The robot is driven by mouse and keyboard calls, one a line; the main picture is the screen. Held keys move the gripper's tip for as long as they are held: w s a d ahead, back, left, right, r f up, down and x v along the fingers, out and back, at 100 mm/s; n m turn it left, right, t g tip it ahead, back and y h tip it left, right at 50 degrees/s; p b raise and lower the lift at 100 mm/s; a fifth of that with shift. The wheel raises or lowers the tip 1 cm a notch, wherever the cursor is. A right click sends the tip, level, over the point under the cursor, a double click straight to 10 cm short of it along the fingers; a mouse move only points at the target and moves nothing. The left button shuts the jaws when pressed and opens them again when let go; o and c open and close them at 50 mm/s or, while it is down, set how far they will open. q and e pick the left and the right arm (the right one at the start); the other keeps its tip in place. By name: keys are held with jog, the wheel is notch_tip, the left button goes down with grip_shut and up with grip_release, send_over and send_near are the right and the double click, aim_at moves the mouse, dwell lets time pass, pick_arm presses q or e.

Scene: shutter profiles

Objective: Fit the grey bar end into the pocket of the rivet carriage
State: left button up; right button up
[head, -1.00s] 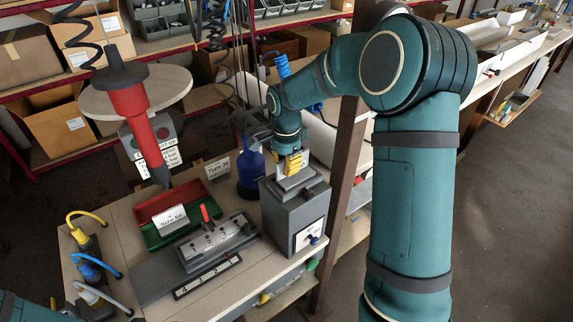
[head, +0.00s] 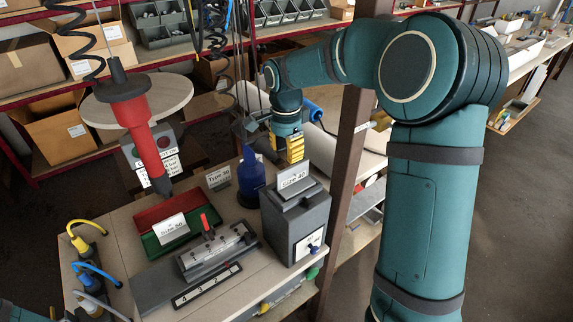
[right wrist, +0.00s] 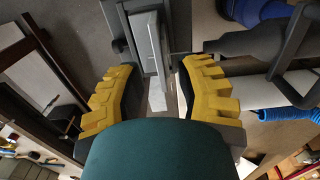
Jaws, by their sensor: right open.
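A grey metal fixture with a red lever (head: 215,248), which looks like the rivet carriage, lies on the bench beside a flat dark grey plate (head: 165,288). Its pocket is too small to make out. I cannot pick out the grey bar end. My right gripper (head: 293,150) hangs behind the grey box, near its "Size 40" sign. In the right wrist view its two yellow fingers (right wrist: 155,95) are apart with nothing held between them. A grey upright shape (right wrist: 150,50) stands beyond them. My left gripper is out of view.
The grey box (head: 298,228) stands at the bench's right edge, near a brown post (head: 347,150). A blue bottle (head: 250,182), a red and green tray (head: 155,243) and a hanging red tool (head: 140,125) are close by. Coloured cables stand at the left.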

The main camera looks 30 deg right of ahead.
notch_tip(320, 180, up, 4)
jog(key=shift+f, duration=0.1)
dwell(0.7)
